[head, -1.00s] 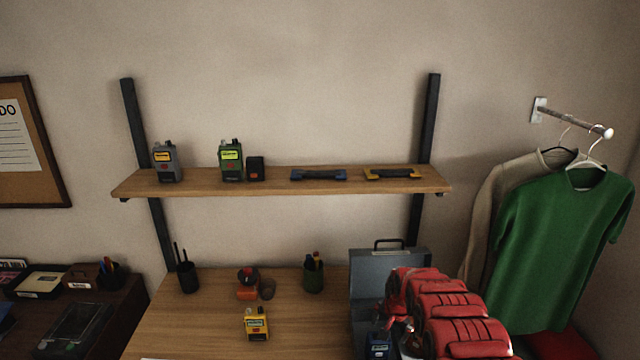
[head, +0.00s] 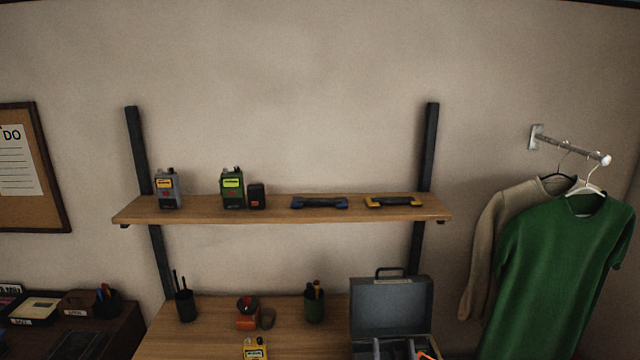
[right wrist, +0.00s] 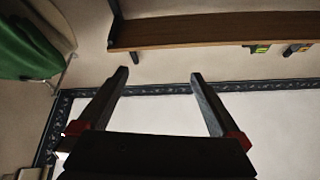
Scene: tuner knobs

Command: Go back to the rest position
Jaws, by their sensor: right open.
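My right gripper (right wrist: 160,73) shows in the right wrist view with its two dark fingers spread apart and nothing between them. That view appears upside down: the wooden shelf lies along the top, and the fingers point towards the wall and a dark patterned trim, clear of any object. In the head view my right arm is not clearly seen. My left gripper is in neither current view. A yellow radio (head: 256,349) stands on the desk (head: 200,345), cut off by the bottom edge.
An open grey case (head: 390,308) stands at the desk's right. The shelf (head: 280,209) holds a grey radio (head: 168,188), a green radio (head: 232,188) and two handles. A green shirt (head: 560,270) hangs at the right. The wall above the shelf is clear.

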